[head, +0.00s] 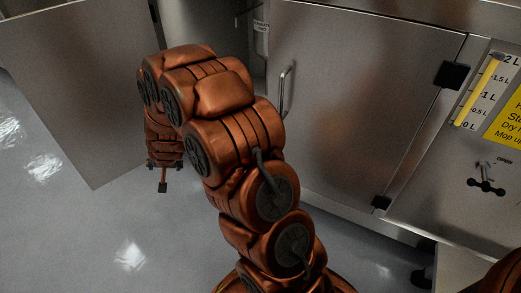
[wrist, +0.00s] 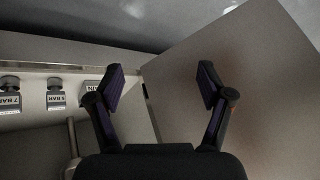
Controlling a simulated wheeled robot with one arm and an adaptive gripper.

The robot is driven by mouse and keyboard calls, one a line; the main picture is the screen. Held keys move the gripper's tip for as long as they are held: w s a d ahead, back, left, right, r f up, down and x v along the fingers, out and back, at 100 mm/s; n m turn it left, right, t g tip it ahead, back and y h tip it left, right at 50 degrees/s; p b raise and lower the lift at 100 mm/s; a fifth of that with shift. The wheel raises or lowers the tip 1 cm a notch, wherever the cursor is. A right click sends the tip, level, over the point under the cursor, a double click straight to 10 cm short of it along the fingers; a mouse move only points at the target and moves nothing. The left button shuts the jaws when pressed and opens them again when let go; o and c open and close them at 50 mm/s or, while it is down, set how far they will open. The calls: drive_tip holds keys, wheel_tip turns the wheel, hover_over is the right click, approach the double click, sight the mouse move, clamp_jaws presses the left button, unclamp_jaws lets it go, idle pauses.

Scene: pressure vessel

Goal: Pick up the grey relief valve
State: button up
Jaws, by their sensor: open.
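In the wrist view, several greyish pieces with dark tops and labels stand in a row at the left. One is marked 7 BAR (wrist: 10,100), and the one beside it has a similar BAR label (wrist: 56,97). A third labelled piece (wrist: 90,87) is partly hidden behind my left finger. I cannot tell which of them is the grey relief valve. My gripper (wrist: 160,84) is open and empty, to the right of the row.
The open cabinet door (head: 75,90) stands at the left; a flat panel (wrist: 245,90) fills the right of the wrist view. A closed door (head: 350,100) with a handle (head: 285,92) is right of my arm. A yellow level gauge (head: 478,90) is farther right. The floor (head: 120,240) is clear.

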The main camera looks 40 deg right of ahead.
drive_tip(key=w+d+f+m+t+h, duration=0.1)
drive_tip(key=w+d+f+m+h, duration=0.1)
drive_tip(key=d+f+h, duration=0.5)
drive_tip(key=w+d+f+m, duration=0.2)
drive_tip(key=d+f+m, duration=0.15)
drive_tip(key=d, duration=0.85)
drive_tip(key=s+d+f+m+g+h, duration=0.1)
drive_tip(key=s+d+f+h, duration=0.1)
drive_tip(key=s+d+h, duration=0.4)
drive_tip(key=s+d+f+g+h, duration=0.1)
drive_tip(key=s+d+f+h, duration=0.2)
drive_tip(key=s+d, duration=0.4)
drive_tip(key=shift+w+r+b+x, duration=0.15)
drive_tip(key=shift+b+x, duration=0.35)
drive_tip(key=shift+x, duration=1)
drive_tip(key=shift+w+r+b+x, duration=0.2)
drive_tip(key=shift+b+x, duration=0.35)
drive_tip(key=shift+x, duration=0.95)
drive_tip(key=shift+w+r+b+x, duration=0.15)
drive_tip(key=shift+b+x, duration=0.35)
drive_tip(key=shift+x, duration=1)
drive_tip(key=shift+a, duration=0.15)
clamp_jaws()
